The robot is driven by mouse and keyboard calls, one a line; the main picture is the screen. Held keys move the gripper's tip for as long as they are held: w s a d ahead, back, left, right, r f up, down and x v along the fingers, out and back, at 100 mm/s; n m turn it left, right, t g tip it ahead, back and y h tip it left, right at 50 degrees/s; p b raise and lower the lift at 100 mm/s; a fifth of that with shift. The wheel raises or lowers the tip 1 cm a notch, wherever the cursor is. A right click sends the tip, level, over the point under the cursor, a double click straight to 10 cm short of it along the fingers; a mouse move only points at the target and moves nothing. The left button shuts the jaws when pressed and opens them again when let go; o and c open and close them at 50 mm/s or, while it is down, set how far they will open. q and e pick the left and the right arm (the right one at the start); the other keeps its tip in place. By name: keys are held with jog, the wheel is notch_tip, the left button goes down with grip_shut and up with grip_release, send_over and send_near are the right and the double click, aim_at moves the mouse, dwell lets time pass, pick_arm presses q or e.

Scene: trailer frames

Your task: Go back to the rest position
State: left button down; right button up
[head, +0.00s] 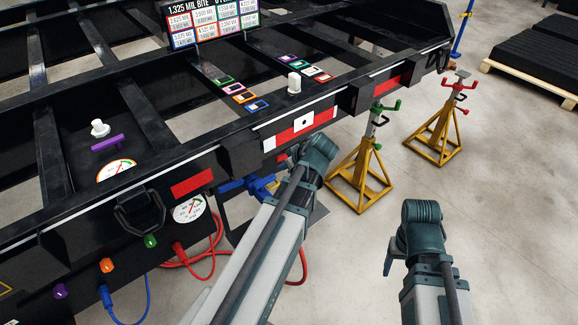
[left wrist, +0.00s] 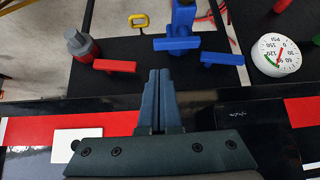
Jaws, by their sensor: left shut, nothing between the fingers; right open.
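My left arm reaches up to the rear beam of the black trailer frame (head: 235,133), ending close to its red and white strip. In the left wrist view my left gripper (left wrist: 160,73) is shut, with its fingers together and nothing between them. The fingers point over the beam's edge, with blue fittings (left wrist: 178,43) and a red handle (left wrist: 115,66) beyond the tips. In the head view its fingers are mostly hidden by the wrist. My right gripper (head: 389,262) is open and empty over the bare floor, partly hidden by its wrist, to the right of the left arm.
Two yellow jack stands (head: 360,180) (head: 440,136) stand on the floor right of the trailer. Red hoses (head: 195,258) and a blue hose (head: 148,300) hang below the beam. A pressure gauge (head: 189,209) sits on its face. The floor at lower right is clear.

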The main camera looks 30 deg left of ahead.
pick_arm(q)
jog(key=shift+r, duration=0.2)
pick_arm(e)
jog(key=shift+d+r, duration=0.1)
jog(key=shift+r, duration=0.15)
pick_arm(q)
jog(key=s+d+r+m+g+h+p, duration=0.1)
jog(key=s+d+r+m+p, duration=0.3)
jog(key=d, duration=0.6)
jog(key=s+d+r+m+g+h+p, duration=0.1)
jog(key=s+d+r+m+h+p, duration=0.2)
jog(key=s+d+r+m+p, duration=0.2)
jog(key=s+d+r+m+g+h+p, duration=0.1)
jog(key=s+d+r+m+p, duration=0.3)
jog(key=d+m+p, duration=0.4)
jog(key=d+r+h+p, duration=0.1)
jog(key=d+p, duration=0.1)
jog(key=d, duration=0.4)
jog(key=shift+s+d+m, duration=0.25)
jog(key=shift+d+m, duration=0.05)
jog(key=shift+m, duration=0.1)
pick_arm(e)
notch_tip(320, 180, up, 19)
